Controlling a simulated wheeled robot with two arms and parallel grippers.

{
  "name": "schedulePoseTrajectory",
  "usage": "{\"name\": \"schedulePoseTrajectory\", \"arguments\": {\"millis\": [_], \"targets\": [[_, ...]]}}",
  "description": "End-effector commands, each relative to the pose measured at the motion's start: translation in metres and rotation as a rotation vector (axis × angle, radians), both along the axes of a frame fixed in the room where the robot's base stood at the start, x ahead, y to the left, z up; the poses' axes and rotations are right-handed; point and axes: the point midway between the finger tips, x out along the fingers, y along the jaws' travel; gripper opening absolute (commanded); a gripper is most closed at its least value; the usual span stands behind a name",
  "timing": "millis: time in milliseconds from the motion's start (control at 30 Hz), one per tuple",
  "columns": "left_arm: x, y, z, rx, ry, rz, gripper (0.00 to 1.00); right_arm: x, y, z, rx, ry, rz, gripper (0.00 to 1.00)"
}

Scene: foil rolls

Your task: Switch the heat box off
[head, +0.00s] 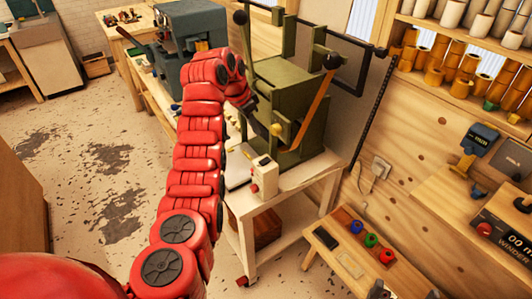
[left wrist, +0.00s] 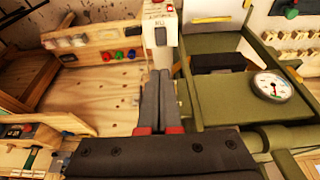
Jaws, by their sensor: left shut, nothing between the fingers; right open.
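The heat box appears to be the small cream-white box (head: 264,178) on the front corner of the white stand, with a dark window or switch on its face and a red knob low on one side. In the left wrist view the white box (left wrist: 163,52) is upside down, just past my fingertips, with a dark rocker-like part and some red. My left gripper (head: 266,122) is shut and empty, above and behind the box beside the green press. Its two dark fingers (left wrist: 160,76) lie together; I cannot tell whether they touch the box.
The green press (head: 278,95) with levers and an orange handle stands close to my left gripper; its gauge (left wrist: 270,87) shows in the wrist view. A low wooden bench (head: 350,250) with coloured knobs stands to the right. Floor left of the stand is open.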

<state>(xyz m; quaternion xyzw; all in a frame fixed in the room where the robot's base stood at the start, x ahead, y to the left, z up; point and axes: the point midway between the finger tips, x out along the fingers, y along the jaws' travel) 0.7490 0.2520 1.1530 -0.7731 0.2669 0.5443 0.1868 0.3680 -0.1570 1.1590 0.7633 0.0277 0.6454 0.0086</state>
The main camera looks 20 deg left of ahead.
Motion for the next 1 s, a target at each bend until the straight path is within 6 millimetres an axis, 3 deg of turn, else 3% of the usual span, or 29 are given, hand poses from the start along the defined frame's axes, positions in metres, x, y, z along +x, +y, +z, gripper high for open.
{"name": "schedulePoseTrajectory", "arguments": {"millis": [267, 367, 733, 1000], "targets": [[0.007, -0.005, -0.029, 0.000, -0.004, 0.001, 0.00, 0.000, 0.000, -0.033, 0.000, 0.000, 0.000, 1.00], [0.011, -0.010, -0.036, -0.001, 0.006, 0.000, 0.00, 0.000, 0.000, -0.013, 0.000, 0.000, 0.000, 1.00], [0.027, -0.024, -0.110, -0.001, 0.008, 0.000, 0.00, 0.000, 0.000, 0.028, 0.000, 0.000, 0.000, 1.00], [0.032, -0.024, -0.130, 0.000, -0.003, 0.001, 0.00, 0.000, 0.000, 0.028, 0.000, 0.000, 0.000, 1.00]]}}
